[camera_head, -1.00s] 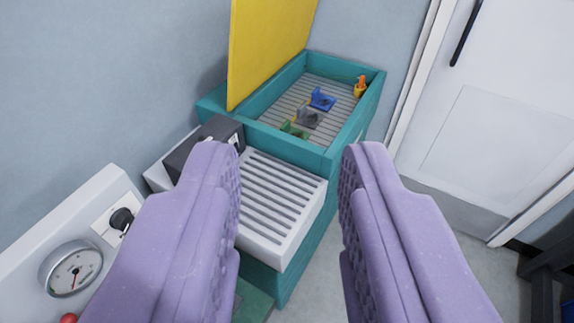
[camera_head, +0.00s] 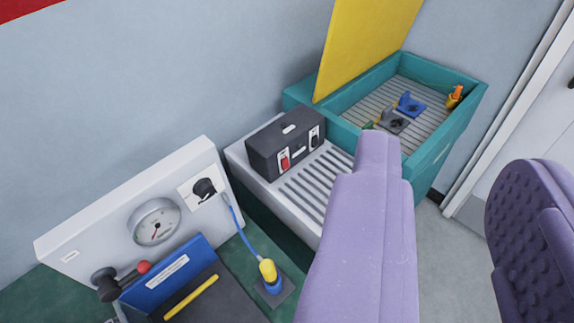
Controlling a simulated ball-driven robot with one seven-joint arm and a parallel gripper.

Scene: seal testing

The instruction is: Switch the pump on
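No part is plainly marked as the pump. A dark grey box (camera_head: 286,141) stands on a white slatted unit (camera_head: 262,172) in the middle of the view. Its front has a red switch (camera_head: 285,161) on a white plate and a dark control (camera_head: 314,138) to the right. On the left, a white panel (camera_head: 110,219) carries a round gauge (camera_head: 154,222) and a black knob (camera_head: 204,188). My gripper (camera_head: 450,165) is open and empty. Its purple fingers are wide apart in front of the teal tub, right of the box; the left finger hides part of the slats.
A teal tub (camera_head: 463,125) with a raised yellow lid (camera_head: 366,45) holds small coloured parts. A red-knobbed lever (camera_head: 120,282), a blue block (camera_head: 167,270) and a yellow-topped fitting (camera_head: 268,274) with a blue hose stand at lower left. Floor is free at right.

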